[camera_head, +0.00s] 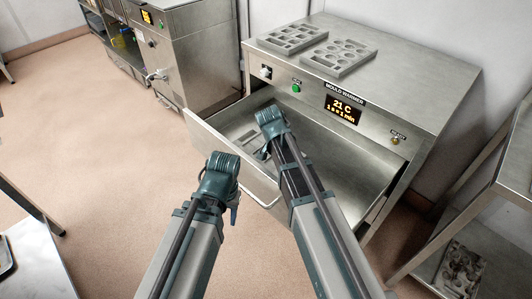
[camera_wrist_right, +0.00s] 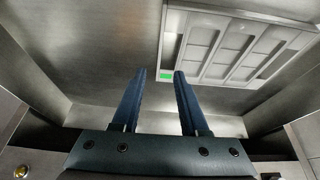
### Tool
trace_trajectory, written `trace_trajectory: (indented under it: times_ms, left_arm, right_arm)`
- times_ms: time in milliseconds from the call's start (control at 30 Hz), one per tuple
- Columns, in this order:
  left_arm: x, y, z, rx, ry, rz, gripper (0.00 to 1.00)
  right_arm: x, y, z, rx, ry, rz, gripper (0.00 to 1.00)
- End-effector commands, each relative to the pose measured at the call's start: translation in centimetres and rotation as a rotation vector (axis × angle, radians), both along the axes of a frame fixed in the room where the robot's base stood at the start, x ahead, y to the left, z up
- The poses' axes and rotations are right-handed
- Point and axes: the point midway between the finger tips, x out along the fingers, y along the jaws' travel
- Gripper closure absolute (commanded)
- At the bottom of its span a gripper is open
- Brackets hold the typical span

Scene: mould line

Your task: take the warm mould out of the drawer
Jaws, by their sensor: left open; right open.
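The drawer (camera_head: 345,190) of the mould warmer (camera_head: 390,70) stands pulled open. A grey mould (camera_head: 243,138) with rectangular cavities lies in the drawer's left part, partly hidden by my right gripper. The mould (camera_wrist_right: 235,50) also shows in the right wrist view, with a green patch at its near left corner. My right gripper (camera_head: 264,155) reaches over the drawer beside the mould; its open fingers (camera_wrist_right: 158,75) are empty, and the left edge of the mould is just past the right fingertip. My left gripper (camera_head: 235,210) is in front of the drawer, open and empty.
Two grey moulds, one left (camera_head: 292,38) and one right (camera_head: 339,57), lie on top of the warmer. The display reads 21 C. The drawer handle (camera_head: 262,193) runs along its front. A steel machine (camera_head: 195,60) stands at the left; a table (camera_head: 495,190) stands at the right.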

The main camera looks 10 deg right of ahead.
Motion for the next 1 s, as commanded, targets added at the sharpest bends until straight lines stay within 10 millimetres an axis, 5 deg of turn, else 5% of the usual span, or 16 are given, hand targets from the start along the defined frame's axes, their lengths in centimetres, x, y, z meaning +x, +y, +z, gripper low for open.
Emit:
trace_trajectory:
  times_ms: [233,667,1000]
  left_arm:
    - [0.0,0.0,-3.8,0.0,0.0,0.0,0.53]
    - [0.0,0.0,-5.0,0.0,0.0,0.0,0.53]
    - [0.0,0.0,-9.1,0.0,0.0,0.0,0.53]
  right_arm:
    - [0.9,-1.0,-3.8,0.0,0.0,-0.001,0.56]
    - [1.3,-1.5,-5.0,0.0,0.0,0.0,0.56]
    - [2.3,-2.7,-9.1,0.0,0.001,-0.001,0.56]
